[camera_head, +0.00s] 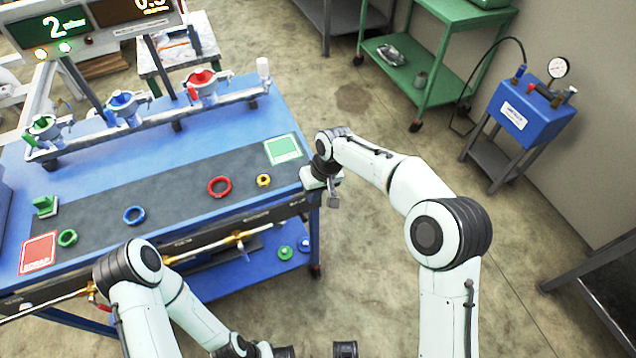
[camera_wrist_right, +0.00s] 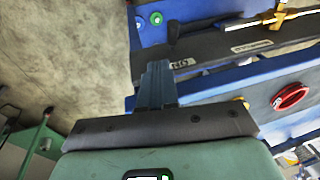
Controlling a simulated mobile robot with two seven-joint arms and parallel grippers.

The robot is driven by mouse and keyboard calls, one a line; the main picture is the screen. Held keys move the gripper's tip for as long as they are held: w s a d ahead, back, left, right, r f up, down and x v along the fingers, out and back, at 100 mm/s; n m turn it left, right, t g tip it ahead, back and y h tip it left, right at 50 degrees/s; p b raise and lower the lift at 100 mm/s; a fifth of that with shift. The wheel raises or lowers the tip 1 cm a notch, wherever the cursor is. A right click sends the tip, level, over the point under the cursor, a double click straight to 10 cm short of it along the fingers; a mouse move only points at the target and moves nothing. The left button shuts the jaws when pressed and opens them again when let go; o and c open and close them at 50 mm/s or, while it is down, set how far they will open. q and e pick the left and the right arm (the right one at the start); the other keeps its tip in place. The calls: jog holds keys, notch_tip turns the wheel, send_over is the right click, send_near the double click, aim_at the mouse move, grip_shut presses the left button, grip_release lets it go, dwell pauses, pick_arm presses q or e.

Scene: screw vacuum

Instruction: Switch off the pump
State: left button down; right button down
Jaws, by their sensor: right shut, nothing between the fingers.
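My right gripper (camera_head: 333,197) is at the right front corner of the blue bench, its fingers pointing down. In the right wrist view its fingers (camera_wrist_right: 156,85) are shut together with nothing between them. Just beyond the fingertips, a dark lever-like knob (camera_wrist_right: 174,32) stands at the bench's dark front rail, beside a small white label (camera_wrist_right: 182,63) that seems to read ON. A gap or touch between fingers and knob cannot be told. A blue box with a gauge (camera_head: 530,112), possibly the pump, stands apart at the right. My left arm is low at the left; its gripper is out of frame.
The blue bench (camera_head: 120,160) carries a dark strip with a red ring (camera_head: 219,187), a blue ring (camera_head: 134,215), a yellow ring (camera_head: 263,181) and a green ring (camera_head: 67,238). A green cart (camera_head: 440,70) stands behind. Open floor lies right of the bench.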

aim_at(303, 217)
pick_arm(q)
jog(key=shift+f, duration=0.2)
pick_arm(e)
jog(key=shift+s+a+f, duration=0.3)
jog(key=shift+s+f, duration=0.05)
jog(key=shift+f, duration=0.25)
jog(key=shift+s+a+f, duration=0.25)
jog(key=shift+s+f, duration=0.1)
jog(key=shift+f, duration=0.25)
jog(key=shift+s+a+f, duration=0.3)
jog(key=shift+s+f, duration=0.05)
jog(key=shift+f, duration=0.25)
pick_arm(q)
jog(key=shift+s+f+b, duration=0.1)
jog(key=shift+f+b, duration=0.05)
jog(key=shift+b, duration=0.15)
